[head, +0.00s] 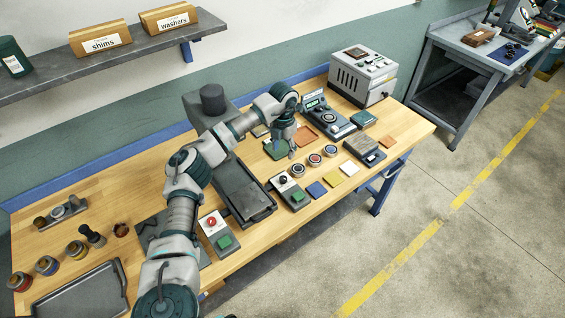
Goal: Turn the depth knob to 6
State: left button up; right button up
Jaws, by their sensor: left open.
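My left gripper (293,153) hangs fingers down over the middle of the bench, and its jaws are open. It is apart from the nearby controls as far as I can see. A small control box (290,190) with a black knob (283,179) and a green button stands in front of the gripper, nearer the front edge. A grey device (329,117) with a lit display and a large round dial stands behind and right of the gripper. Labels and numbers are too small to read, so I cannot tell which one is the depth knob. My right gripper is out of view.
Several round rings or tins (314,160) and coloured square pads (333,179) lie right of the control box. A dark tray (241,193) and a box with a red button (214,232) are to the left. A grey power unit (362,77) stands at the back right.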

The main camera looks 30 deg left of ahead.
aim_at(283, 178)
pick_arm(q)
jog(key=shift+m, duration=0.8)
jog(key=f+p, duration=0.2)
jog(key=f, duration=0.5)
jog(key=f+p, duration=0.2)
jog(key=f, duration=0.5)
jog(key=shift+s+d+f, duration=0.15)
jog(key=shift+s+f, duration=0.05)
jog(key=shift+f, duration=0.2)
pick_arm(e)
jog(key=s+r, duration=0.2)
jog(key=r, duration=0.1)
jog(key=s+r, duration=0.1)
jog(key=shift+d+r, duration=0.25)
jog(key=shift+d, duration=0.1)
